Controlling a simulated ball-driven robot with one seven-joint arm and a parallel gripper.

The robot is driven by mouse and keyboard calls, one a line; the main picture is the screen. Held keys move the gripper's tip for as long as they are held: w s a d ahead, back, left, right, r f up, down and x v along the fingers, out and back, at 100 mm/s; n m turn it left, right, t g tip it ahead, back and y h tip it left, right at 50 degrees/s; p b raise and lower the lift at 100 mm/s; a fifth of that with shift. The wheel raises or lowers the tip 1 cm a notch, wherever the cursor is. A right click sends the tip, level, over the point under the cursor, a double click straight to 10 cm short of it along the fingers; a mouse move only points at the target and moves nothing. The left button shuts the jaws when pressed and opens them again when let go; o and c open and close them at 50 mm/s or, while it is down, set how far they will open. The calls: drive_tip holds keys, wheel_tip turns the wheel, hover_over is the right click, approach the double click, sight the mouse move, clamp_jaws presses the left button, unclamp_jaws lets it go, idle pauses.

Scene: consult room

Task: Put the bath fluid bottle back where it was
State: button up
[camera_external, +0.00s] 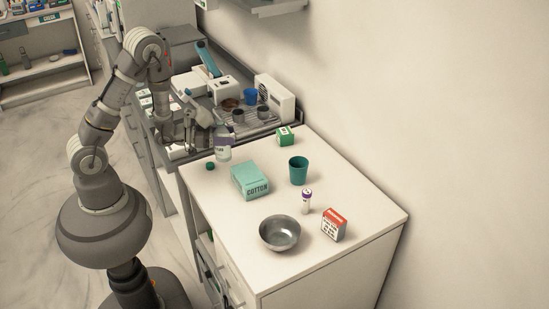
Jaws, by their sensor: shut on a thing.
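A pale, translucent bottle with a purple label (223,149), which I take to be the bath fluid bottle, is upright near the far left edge of the white counter (215,187). My gripper (219,131) is at the upper part of this bottle, shut on it, reaching in from the left. The fingers are small and partly blend with the grey arm. I cannot tell whether the bottle's base touches the counter.
A green cap-like thing (210,166) and a teal cotton box (250,181) are close to the bottle. A green box (284,136), teal cup (299,170), small purple-capped vial (306,201), metal bowl (280,233) and red-white box (334,225) stand farther right. A cluttered counter lies behind.

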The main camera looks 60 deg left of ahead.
drive_tip(key=shift+w+f+b, duration=0.1)
drive_tip(key=shift+f+b, duration=0.05)
drive_tip(key=shift+b, duration=0.25)
drive_tip(key=w+f+b, duration=0.2)
drive_tip(key=w+b, duration=0.1)
drive_tip(key=w, duration=0.4)
drive_tip(key=w+f+b, duration=0.2)
drive_tip(key=w+b, duration=0.1)
drive_tip(key=w, duration=0.5)
drive_tip(key=shift+w+d+f, duration=0.25)
drive_tip(key=shift+w+f, duration=0.05)
drive_tip(key=shift+f, duration=0.05)
drive_tip(key=shift+b, duration=0.3)
drive_tip(key=shift+f, duration=0.2)
drive_tip(key=o, duration=1.6)
drive_tip(key=shift+c, duration=0.2)
drive_tip(key=shift+r, duration=0.1)
